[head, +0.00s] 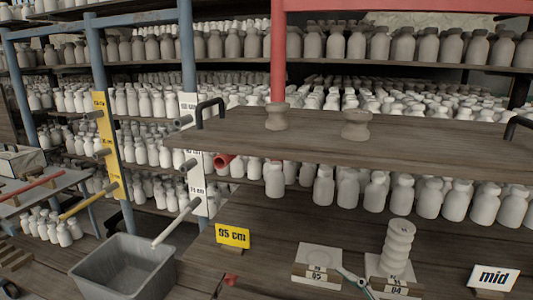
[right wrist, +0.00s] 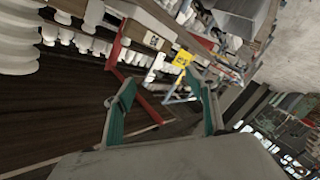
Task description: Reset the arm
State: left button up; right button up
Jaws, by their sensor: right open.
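My right gripper (right wrist: 167,96) shows in the right wrist view with its two teal-lined fingers spread wide apart. Nothing is between the fingers. Beyond them are a dark wooden surface, a red bar and a yellow label, all tilted in this view. My left gripper is not in view.
A wooden board (head: 400,145) with black handles carries two spool-shaped clay pieces (head: 277,117). A grey bin (head: 122,275) stands at the lower left, near a yellow "95 cm" sign (head: 233,235). A "mid" card (head: 493,278) is at the right. Shelves of white bottles fill the back.

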jog(key=s+d+f+m+g+h, duration=0.2)
jog(key=d+f+h, duration=0.1)
jog(key=d+f, duration=0.3)
jog(key=s+d+f+m+g+h, duration=0.1)
jog(key=s+d+f+h, duration=0.25)
jog(key=f, duration=0.45)
jog(key=s+d+f+m+g+h, duration=0.25)
jog(key=s+d+f, duration=0.2)
jog(key=d, duration=0.25)
jog(key=s+d+f+m+g+h, duration=0.1)
jog(key=s+d+f+g+h, duration=0.25)
jog(key=s+d, duration=0.3)
jog(key=w+a+f+m+t+y+p, duration=0.1)
jog(key=w+a+f+m+t+y, duration=0.1)
jog(key=a+f+t+y, duration=0.2)
jog(key=a+f+y, duration=0.3)
jog(key=a+f, duration=0.5)
jog(key=a, duration=0.4)
jog(key=shift+m+t+p, duration=0.3)
jog(key=shift+m+t, duration=0.05)
jog(key=shift+t, duration=0.05)
